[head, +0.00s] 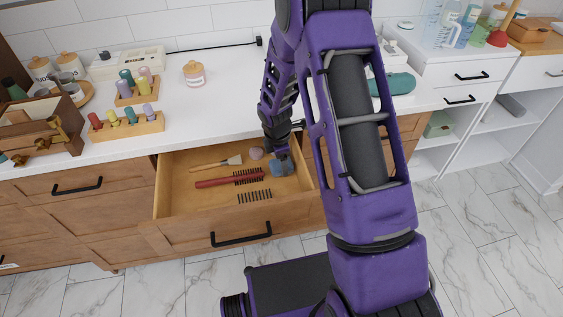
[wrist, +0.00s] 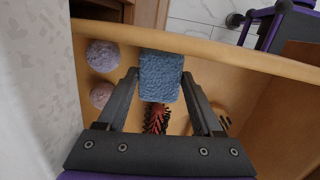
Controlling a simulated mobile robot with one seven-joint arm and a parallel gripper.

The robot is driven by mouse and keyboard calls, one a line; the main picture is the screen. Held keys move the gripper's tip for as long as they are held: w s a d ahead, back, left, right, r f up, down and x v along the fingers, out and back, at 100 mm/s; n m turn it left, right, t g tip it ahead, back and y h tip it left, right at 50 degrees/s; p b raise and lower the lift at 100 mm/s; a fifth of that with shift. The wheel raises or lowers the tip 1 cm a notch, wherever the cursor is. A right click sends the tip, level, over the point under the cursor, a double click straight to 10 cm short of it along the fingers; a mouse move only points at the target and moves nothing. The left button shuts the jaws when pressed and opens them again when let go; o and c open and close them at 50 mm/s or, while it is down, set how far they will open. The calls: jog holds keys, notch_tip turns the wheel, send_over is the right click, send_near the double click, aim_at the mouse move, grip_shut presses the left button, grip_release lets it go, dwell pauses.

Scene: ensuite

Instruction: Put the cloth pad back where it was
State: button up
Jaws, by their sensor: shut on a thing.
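The cloth pad (wrist: 160,76) is a blue, fuzzy block in the wrist view, between the fingertips of my gripper (wrist: 160,82). My gripper is shut on it. In the head view the pad (head: 282,168) shows at the right end of the open drawer (head: 172,205), just below my gripper (head: 277,153). The pad is inside or just above the drawer, close to a side wall. I cannot tell whether it touches the drawer floor.
In the drawer lie a red brush (head: 228,180), a wooden-handled brush (head: 215,165), a dark comb (head: 254,195) and two round balls (wrist: 103,55), one greyish purple and one pink (wrist: 101,95). The white counter (head: 215,105) overhangs the drawer's back.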

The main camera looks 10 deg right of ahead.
aim_at(278, 171)
jog(key=shift+f, duration=0.55)
jog(key=o, duration=1.4)
jog(key=shift+o, duration=0.2)
jog(key=shift+f, duration=0.15)
notch_tip(278, 171, up, 17)
jog(key=s+a+p, duration=0.1)
jog(key=s+p, duration=0.1)
jog(key=shift+s+a, duration=0.25)
